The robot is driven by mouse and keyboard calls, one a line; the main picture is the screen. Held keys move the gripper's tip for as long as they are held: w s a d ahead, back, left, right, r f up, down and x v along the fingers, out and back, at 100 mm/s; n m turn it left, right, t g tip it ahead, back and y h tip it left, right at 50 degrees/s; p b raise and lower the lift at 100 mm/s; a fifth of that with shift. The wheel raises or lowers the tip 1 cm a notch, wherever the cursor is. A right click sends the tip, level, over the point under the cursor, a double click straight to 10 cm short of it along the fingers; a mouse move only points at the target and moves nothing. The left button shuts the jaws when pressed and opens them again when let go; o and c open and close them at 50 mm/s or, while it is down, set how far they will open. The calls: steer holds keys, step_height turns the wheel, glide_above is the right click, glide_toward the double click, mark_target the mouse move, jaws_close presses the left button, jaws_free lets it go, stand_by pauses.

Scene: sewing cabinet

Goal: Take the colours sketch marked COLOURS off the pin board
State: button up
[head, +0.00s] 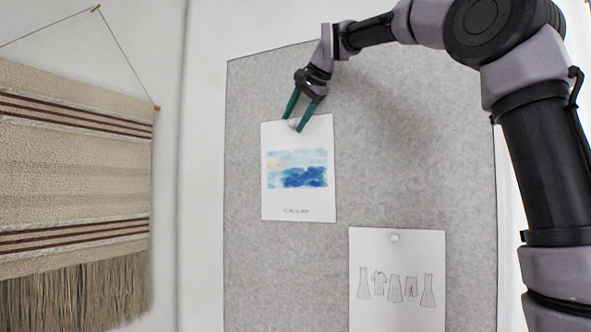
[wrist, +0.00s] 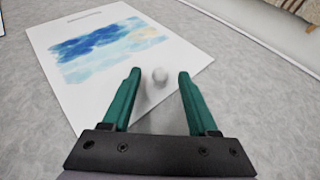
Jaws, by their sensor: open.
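The colours sketch (head: 298,205) is a white sheet with a blue and yellow watercolour patch and a small caption too blurred to read surely. It hangs on the grey pin board (head: 400,170), held by a white round pin (wrist: 160,75) near its top edge. My gripper (head: 296,122) is at the sheet's top edge, with its green fingers open on either side of the pin. In the wrist view the open fingers (wrist: 157,78) flank the pin with a gap on both sides. The sheet (wrist: 75,85) shows beyond and to the left of them.
A second white sheet (head: 397,290) with clothing drawings hangs lower right under its own white pin (head: 393,238). A woven wall hanging (head: 75,170) with fringe hangs to the left of the board. Bare board lies between the sheets and the board's right side.

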steer(key=shift+x, duration=1.25)
jaws_close()
steer(key=shift+s+r, duration=0.1)
steer(key=shift+r, duration=0.05)
